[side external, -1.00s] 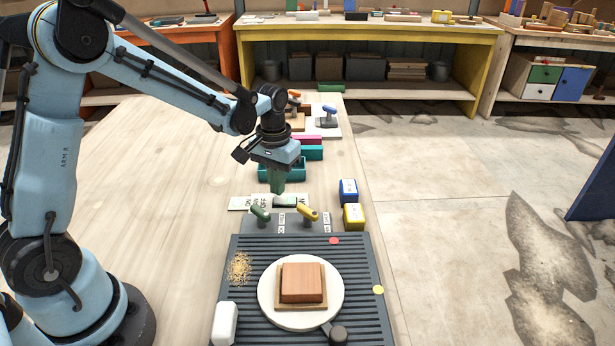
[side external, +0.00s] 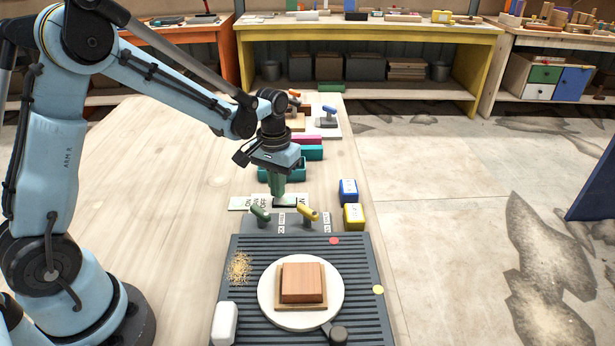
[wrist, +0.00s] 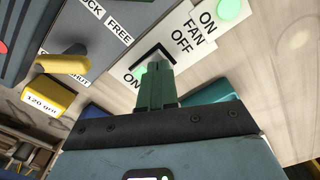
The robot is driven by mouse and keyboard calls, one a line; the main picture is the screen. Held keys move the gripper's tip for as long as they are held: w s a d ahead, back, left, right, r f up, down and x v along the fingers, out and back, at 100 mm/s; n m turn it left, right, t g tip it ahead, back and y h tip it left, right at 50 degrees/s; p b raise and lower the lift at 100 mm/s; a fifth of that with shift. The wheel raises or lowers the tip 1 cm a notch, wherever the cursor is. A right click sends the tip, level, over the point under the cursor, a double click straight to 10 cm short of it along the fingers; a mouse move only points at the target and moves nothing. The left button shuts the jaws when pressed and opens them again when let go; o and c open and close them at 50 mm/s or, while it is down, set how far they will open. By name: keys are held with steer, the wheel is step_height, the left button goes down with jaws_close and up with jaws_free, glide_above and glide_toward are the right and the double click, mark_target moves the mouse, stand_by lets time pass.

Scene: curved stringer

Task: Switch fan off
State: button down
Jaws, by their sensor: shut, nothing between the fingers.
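The fan switch (side external: 286,203) is a small dark-framed switch on a white plate (side external: 240,203) lettered ON, FAN and OFF. In the wrist view the switch frame (wrist: 140,62) shows at the tips of my gripper, and the lettering (wrist: 195,32) is beside it. My gripper (side external: 277,192) has green fingers, shut and empty, pointing down over the switch. In the wrist view its fingertips (wrist: 158,66) overlap the frame and hide part of the switch. I cannot tell whether they touch it. A green round light (wrist: 229,9) shows near the lettering.
Blue (side external: 348,191) and yellow (side external: 353,216) blocks are to the right. A teal tray (side external: 265,172) lies behind. A grooved dark board (side external: 250,295) bears a white plate with a wooden block.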

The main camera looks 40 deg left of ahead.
steer(key=shift+f, duration=0.5)
stand_by(0.3)
steer(key=shift+r, duration=3.5)
steer(key=s+d+r+m+t, duration=0.1)
steer(key=s+d+r+t, duration=0.1)
steer(key=s, duration=0.4)
steer(key=s+d+r+m+t, duration=0.2)
steer(key=s+r+t, duration=0.1)
steer(key=s+t, duration=0.2)
steer(key=shift+s+d+r, duration=0.15)
steer(key=shift+s+r, duration=0.1)
steer(key=shift+s, duration=0.4)
